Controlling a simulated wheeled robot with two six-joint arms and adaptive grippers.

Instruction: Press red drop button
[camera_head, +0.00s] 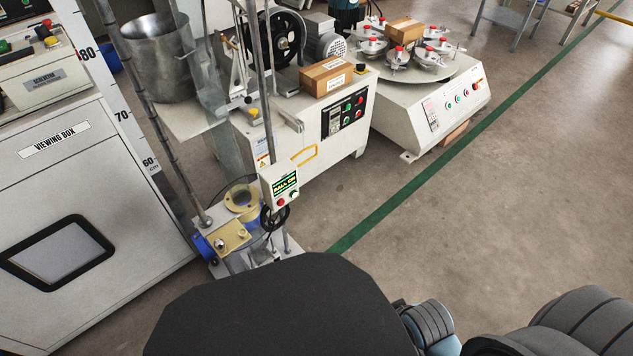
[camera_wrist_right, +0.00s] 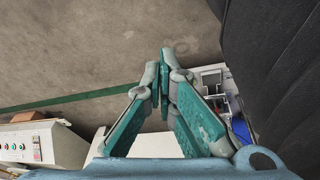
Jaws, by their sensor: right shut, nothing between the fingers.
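A small white control box (camera_head: 280,185) with a lit green and yellow display is fixed to the post of the ball-drop stand in the head view. Its red button (camera_head: 281,202) is at the lower left of its face, with a dark or green control (camera_head: 293,194) to the right. My right gripper (camera_wrist_right: 165,72) is shut and empty in the right wrist view, over floor in the picture. Part of the stand (camera_wrist_right: 212,82) with a blue piece shows behind its right finger. The red button cannot be made out there. My left gripper is not in view.
A viewing box cabinet (camera_head: 50,185) stands left of the stand. A machine with a black control panel (camera_head: 346,113) and a turntable machine (camera_head: 440,110) stand behind it. Open floor (camera_head: 500,220) with a green line (camera_head: 400,198) lies to the right.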

